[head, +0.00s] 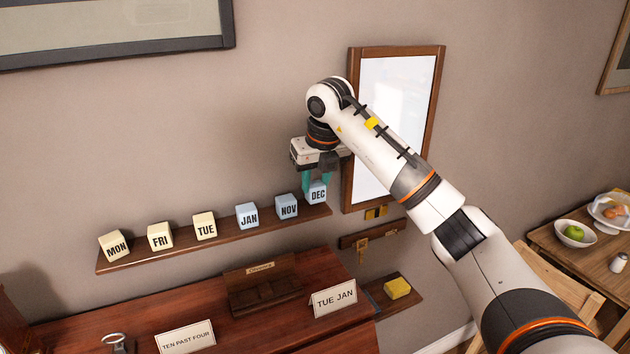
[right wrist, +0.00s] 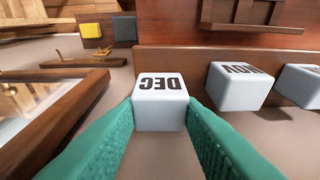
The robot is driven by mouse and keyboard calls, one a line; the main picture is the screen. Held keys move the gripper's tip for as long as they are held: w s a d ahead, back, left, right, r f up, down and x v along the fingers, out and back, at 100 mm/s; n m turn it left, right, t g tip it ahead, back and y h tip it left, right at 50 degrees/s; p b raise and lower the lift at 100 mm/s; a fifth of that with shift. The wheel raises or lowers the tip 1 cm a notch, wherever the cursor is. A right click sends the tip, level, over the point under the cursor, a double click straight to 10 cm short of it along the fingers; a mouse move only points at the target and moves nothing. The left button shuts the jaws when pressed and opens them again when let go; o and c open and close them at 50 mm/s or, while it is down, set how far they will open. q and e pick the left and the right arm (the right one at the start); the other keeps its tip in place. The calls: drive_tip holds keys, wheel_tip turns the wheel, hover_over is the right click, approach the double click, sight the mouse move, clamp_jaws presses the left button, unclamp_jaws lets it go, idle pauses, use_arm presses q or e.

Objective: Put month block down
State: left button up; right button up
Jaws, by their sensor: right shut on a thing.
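The month blocks are pale blue cubes at the right part of the narrow wall shelf (head: 190,246): JAN (head: 247,215), NOV (head: 287,207) and DEC (head: 318,193). My right gripper (head: 317,184) points down and is shut on the DEC block, which also shows between the green fingers in the right wrist view (right wrist: 160,100). DEC is at the shelf's right end, right of NOV. I cannot tell whether its base touches the shelf. A card reading TUE JAN (head: 333,299) stands on the cabinet below. My left gripper is not in view.
Cream day blocks MON (head: 115,246), FRI (head: 160,236) and TUE (head: 204,225) stand along the shelf's left. A framed whiteboard (head: 393,125) hangs close to the right gripper. A key rack (head: 370,235) is below it. A TEN PAST FOUR card (head: 186,338) stands on the cabinet.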

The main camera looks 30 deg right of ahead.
drive_tip(key=shift+s+f, duration=0.1)
drive_tip(key=shift+f, duration=0.6)
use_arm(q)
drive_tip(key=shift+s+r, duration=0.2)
use_arm(e)
drive_tip(key=o, duration=0.9)
drive_tip(key=shift+o, duration=0.2)
drive_tip(key=b+v, duration=0.1)
drive_tip(key=v, duration=0.4)
drive_tip(key=shift+b, duration=0.3)
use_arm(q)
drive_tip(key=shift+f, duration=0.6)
use_arm(e)
approach(316, 185)
drive_tip(key=shift+v, duration=1.05)
drive_tip(key=shift+s, duration=0.1)
